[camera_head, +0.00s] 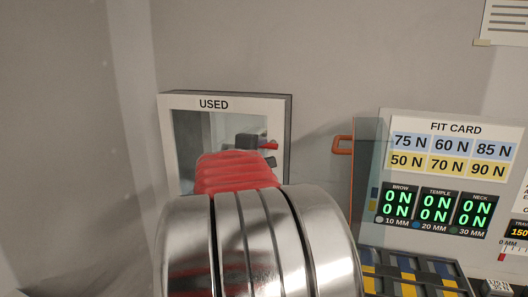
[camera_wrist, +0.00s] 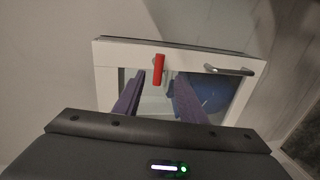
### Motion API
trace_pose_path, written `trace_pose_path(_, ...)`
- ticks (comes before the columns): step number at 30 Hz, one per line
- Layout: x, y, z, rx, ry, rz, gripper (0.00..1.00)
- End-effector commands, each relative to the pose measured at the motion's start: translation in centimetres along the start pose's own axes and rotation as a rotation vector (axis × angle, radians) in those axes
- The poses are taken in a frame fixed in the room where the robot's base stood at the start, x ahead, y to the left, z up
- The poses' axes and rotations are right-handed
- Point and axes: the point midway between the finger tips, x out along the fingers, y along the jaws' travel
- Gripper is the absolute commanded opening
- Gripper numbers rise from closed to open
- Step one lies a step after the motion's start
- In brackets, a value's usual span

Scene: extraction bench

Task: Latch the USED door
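The USED door (camera_head: 225,103) is a white-framed panel with a glass window, on the back wall in the head view. It looks closed or nearly so; I cannot tell if it is flush. In the wrist view its white frame (camera_wrist: 118,55) carries a red latch lever (camera_wrist: 159,70) and a grey bar handle (camera_wrist: 228,70). My gripper (camera_wrist: 158,82) is open, its two purple fingers pointing at the door. The red lever shows between the fingertips, with no clear contact. In the head view my arm hides most of the gripper and the lower door.
Right of the door stands a FIT CARD panel (camera_head: 455,128) with green number displays. A clear panel with an orange handle (camera_head: 342,145) is between them. A tray of dark and yellow strips (camera_head: 405,275) lies at lower right. A bare wall is on the left.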

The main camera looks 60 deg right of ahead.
Motion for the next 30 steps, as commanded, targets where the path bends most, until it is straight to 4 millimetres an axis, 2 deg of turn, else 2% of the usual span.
trace_pose_path(3, -1.5, 0.1, -0.1, 0.001, 0.001, 0.001, 0.38)
trace_pose_path(9, -2.8, -0.1, 0.0, -0.001, 0.000, 0.000, 0.38)
trace_pose_path(30, -2.9, -0.1, 0.0, -0.001, 0.000, -0.001, 0.38)
